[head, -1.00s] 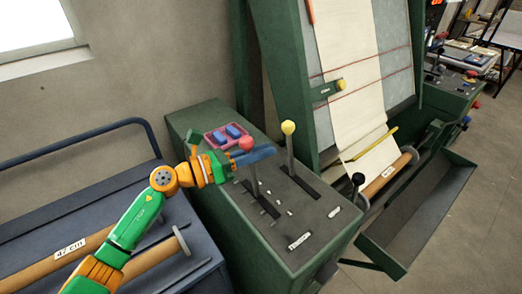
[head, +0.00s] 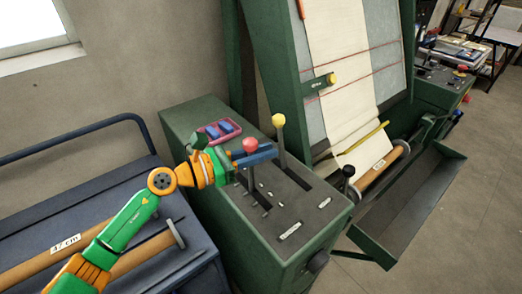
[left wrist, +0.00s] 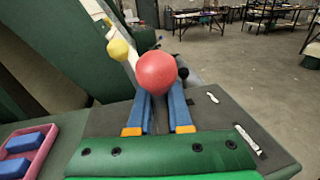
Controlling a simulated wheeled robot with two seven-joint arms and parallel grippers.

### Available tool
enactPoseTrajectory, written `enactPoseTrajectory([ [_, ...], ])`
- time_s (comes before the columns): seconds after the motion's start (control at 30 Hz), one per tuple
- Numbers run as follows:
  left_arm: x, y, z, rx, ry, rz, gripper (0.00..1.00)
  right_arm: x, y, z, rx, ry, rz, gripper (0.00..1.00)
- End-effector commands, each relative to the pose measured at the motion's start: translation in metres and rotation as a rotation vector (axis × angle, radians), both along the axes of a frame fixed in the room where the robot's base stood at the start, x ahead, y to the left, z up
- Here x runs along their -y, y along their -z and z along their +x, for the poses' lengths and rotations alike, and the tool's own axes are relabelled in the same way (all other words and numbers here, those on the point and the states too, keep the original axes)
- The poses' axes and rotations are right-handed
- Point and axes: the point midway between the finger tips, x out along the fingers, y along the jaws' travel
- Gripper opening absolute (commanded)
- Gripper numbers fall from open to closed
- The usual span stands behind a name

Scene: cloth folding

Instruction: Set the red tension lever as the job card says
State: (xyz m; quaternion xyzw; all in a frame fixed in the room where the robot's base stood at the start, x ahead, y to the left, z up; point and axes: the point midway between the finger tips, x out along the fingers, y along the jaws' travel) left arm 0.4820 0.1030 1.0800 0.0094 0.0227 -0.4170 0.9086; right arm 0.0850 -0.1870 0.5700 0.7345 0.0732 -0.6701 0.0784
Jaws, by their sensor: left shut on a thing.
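The red tension lever (head: 250,146) has a round red knob on a grey shaft that rises from a slot in the green console (head: 205,125). The shaft looks close to upright. My left gripper (head: 264,154) is shut on the lever just below the knob, with its blue fingers on either side. In the left wrist view the knob (left wrist: 157,73) sits above and between the fingertips (left wrist: 160,106) and hides the shaft. Small pale marks lie beside the slot, too small to read. No job card can be made out. My right gripper is not in view.
A yellow-knobbed lever (head: 278,122) stands close behind the red one, and a black-knobbed lever (head: 348,172) is at the right. A pink tray (head: 220,131) with blue blocks sits on the console. A blue cart (head: 90,205) with rolls stands at the left.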

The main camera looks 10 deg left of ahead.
Motion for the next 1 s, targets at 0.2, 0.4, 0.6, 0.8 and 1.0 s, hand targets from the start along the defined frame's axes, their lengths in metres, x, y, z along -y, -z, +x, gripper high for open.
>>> enactPoseTrajectory([
  [0.2, 0.0, 0.001, 0.0, -0.001, -0.001, 0.002, 0.47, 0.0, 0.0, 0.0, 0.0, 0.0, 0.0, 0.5],
  [0.4, -0.001, 0.001, 0.0, 0.0, -0.002, 0.002, 0.47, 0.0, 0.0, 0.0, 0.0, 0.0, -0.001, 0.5],
  [0.6, -0.026, 0.008, -0.021, -0.001, -0.004, 0.008, 0.47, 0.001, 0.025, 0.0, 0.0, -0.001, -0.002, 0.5],
  [0.8, -0.05, 0.003, -0.043, -0.001, -0.003, 0.004, 0.47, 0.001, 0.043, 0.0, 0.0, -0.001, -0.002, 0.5],
  [1.0, -0.053, -0.003, -0.046, 0.0, 0.0, 0.003, 0.47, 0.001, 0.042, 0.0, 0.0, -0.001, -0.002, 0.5],
])
